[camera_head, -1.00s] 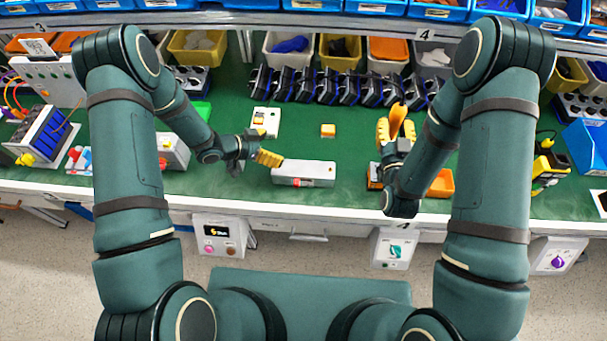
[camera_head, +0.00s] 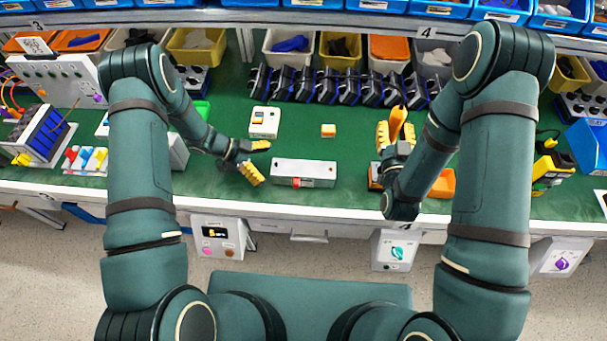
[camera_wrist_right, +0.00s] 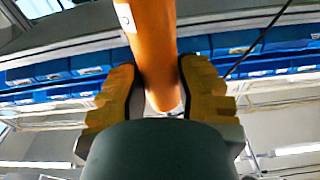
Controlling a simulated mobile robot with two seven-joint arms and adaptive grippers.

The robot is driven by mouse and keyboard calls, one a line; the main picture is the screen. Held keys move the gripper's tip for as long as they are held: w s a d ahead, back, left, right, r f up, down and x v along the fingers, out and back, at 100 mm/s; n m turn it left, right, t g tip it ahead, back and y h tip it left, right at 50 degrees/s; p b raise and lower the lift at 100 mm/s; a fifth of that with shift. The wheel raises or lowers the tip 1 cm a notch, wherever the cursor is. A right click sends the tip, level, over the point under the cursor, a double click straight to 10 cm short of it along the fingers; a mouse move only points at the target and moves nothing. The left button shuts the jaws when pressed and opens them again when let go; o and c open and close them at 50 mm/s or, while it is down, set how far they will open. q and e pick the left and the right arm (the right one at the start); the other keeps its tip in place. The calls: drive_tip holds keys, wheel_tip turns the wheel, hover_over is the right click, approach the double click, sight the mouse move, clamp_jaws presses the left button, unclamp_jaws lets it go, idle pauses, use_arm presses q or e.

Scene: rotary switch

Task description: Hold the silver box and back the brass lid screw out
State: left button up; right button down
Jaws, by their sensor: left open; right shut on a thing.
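The silver box (camera_head: 310,168) lies flat on the green mat, with a small red part on its front face. The brass lid screw is too small to make out. My left gripper (camera_head: 262,160) is open just left of the box's left end, its yellow fingers spread apart and holding nothing. My right gripper (camera_head: 396,136) is to the right of the box, shut on an orange tool handle (camera_head: 398,118). In the right wrist view the orange handle (camera_wrist_right: 155,50) stands between the two yellow fingers; its working end is hidden.
A row of black-and-blue units (camera_head: 335,87) stands further back. An orange tray (camera_head: 442,183) is beside my right gripper.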

sight(279, 170)
use_arm(q)
drive_tip(key=shift+b+x, duration=0.8)
drive_tip(key=shift+x, duration=1.7)
use_arm(e)
drive_tip(key=shift+f, duration=0.95)
use_arm(q)
drive_tip(key=c, duration=1.2)
drive_tip(key=o, duration=1.3)
drive_tip(key=c, duration=1.3)
